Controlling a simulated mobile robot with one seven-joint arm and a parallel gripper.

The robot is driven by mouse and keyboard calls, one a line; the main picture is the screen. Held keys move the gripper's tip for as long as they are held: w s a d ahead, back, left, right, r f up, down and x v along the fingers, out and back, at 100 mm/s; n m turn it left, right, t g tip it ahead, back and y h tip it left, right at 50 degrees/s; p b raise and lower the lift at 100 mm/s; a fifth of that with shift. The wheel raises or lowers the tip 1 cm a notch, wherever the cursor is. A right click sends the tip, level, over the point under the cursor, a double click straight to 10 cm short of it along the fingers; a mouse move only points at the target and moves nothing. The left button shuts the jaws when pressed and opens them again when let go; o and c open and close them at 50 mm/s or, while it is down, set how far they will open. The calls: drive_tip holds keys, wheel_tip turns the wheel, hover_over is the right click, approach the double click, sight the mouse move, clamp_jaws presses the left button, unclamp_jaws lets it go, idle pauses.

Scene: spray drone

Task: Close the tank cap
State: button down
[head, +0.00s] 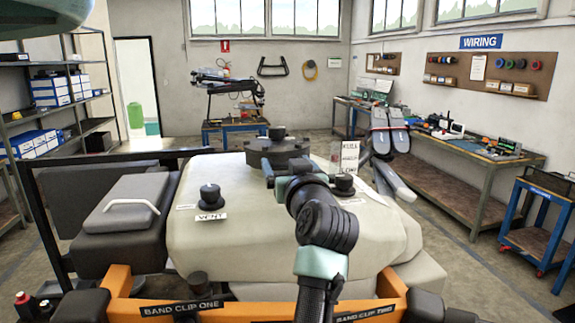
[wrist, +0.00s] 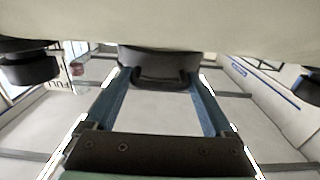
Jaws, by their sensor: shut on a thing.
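The pale tank (head: 240,228) fills the middle of the head view. The large dark tank cap (head: 279,150), lobed with a small knob on top, is at the tank's upper back. My gripper (head: 270,172) is at the cap's near side, partly hidden behind my wrist. The pale tank surface (wrist: 230,22) spans the top of that view. I cannot tell whether the cap is fully seated.
A small black cap (head: 210,196) stands behind the VENT label, left of my arm. Another black knob (head: 343,183) is just right of my gripper. An orange frame (head: 120,280) crosses the front, a dark case (head: 122,205) sits left, and grey folded arms (head: 390,150) stand right.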

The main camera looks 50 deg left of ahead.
drive_tip(key=shift+w+d+f+t+b, duration=0.1)
drive_tip(key=shift+f+t+b, duration=0.2)
drive_tip(key=shift+f+b, duration=1)
drive_tip(key=shift+r+y+b, duration=0.3)
drive_tip(key=shift+r+b, duration=0.3)
drive_tip(key=shift+r, duration=0.05)
unclamp_jaws()
drive_tip(key=b+v, duration=0.4)
drive_tip(key=v, duration=0.9)
drive_tip(key=shift+w, duration=0.1)
